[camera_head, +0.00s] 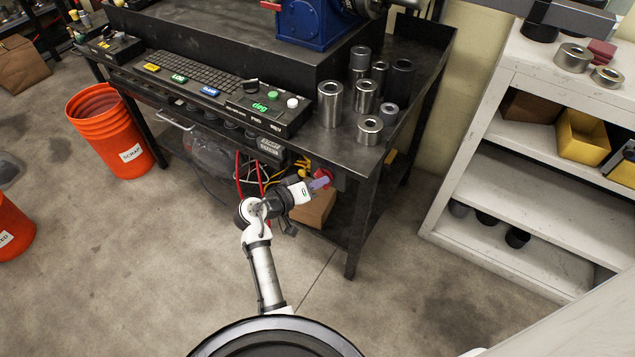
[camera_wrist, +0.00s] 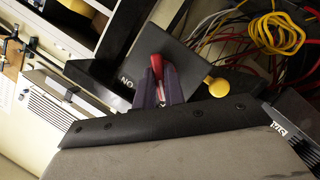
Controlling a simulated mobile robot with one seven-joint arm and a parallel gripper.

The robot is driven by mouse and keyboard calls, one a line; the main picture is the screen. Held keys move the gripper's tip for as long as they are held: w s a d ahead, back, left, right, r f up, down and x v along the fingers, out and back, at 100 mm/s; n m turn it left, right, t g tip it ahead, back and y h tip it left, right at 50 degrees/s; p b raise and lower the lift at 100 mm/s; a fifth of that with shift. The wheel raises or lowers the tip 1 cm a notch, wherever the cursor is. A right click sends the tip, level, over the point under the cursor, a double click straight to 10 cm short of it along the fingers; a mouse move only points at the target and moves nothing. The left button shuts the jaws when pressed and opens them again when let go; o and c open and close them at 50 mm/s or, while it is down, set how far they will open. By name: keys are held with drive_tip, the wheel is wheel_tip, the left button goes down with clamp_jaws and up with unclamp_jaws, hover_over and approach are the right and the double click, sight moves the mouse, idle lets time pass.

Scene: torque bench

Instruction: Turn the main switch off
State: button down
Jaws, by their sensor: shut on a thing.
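The main switch is a dark grey box (camera_wrist: 187,62) with a red handle (camera_wrist: 157,66) in the wrist view. White "ON" lettering is on the box, to the left of the handle and sideways in the picture. My gripper (camera_wrist: 158,88) is shut on the red handle, with its two purplish fingers on either side of it. In the head view my gripper (camera_head: 320,181) reaches under the front right corner of the bench, where a little red (camera_head: 328,174) shows beyond the fingertips. The lower part of the handle is hidden between the fingers.
A round yellow knob (camera_wrist: 218,87) sits just right of the switch box. Loose yellow, red and white cables (camera_wrist: 275,32) hang nearby. The black bench (camera_head: 345,150) overhangs my gripper and carries a keyboard panel and several metal cylinders. The floor around my arm is clear.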

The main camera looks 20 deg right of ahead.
drive_tip(key=c, duration=1.5)
unclamp_jaws()
drive_tip(key=b+v, duration=0.2)
drive_tip(key=v, duration=1.1)
drive_tip(key=shift+a+r, duration=0.2)
drive_tip(key=shift+a, duration=0.15)
